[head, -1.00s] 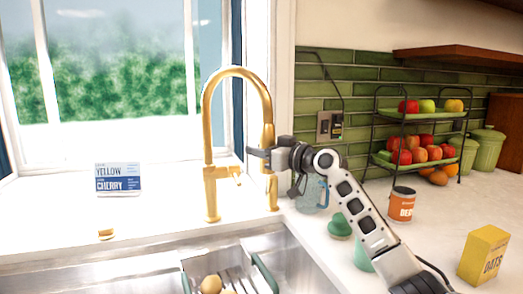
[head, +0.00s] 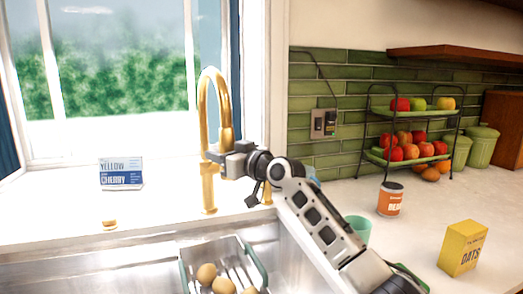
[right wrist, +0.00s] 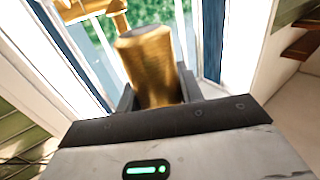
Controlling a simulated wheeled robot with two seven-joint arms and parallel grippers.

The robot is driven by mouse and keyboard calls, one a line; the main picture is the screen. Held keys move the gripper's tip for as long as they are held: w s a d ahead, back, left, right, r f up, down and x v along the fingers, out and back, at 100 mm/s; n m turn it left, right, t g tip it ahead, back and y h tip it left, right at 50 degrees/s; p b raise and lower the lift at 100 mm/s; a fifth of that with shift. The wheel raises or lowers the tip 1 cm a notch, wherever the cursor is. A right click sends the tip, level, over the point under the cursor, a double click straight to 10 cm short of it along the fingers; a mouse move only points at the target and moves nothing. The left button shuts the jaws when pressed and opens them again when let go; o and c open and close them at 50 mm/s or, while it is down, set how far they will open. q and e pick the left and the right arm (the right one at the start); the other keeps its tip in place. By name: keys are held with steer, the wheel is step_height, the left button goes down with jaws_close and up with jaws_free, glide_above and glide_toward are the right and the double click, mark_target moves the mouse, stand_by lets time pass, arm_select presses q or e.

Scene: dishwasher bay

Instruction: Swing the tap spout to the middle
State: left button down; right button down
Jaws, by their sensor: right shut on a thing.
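The gold tap (head: 208,192) stands upright at the back edge of the sink. Its arched spout (head: 204,105) rises and bends over to the right, and its thick end (head: 226,136) hangs down just above my right gripper (head: 217,157). In the right wrist view the spout end (right wrist: 152,62) stands between the two fingers (right wrist: 157,95), with the gripper shut on it. In the head view the gripper covers part of the tap's upper body and side lever. My left gripper is in neither view.
A steel sink (head: 120,268) holds a rack (head: 250,258) with several round brown items. A short gold post (head: 267,193) is behind my right arm. A green cup (head: 357,229), a can (head: 390,199) and an oats box (head: 463,249) stand right. A card (head: 121,173) is on the sill.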

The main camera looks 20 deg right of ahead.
steer(key=shift+a+r, duration=0.1)
steer(key=shift+a, duration=1.1)
steer(key=c, duration=0.9)
jaws_free()
steer(key=shift+w, duration=0.15)
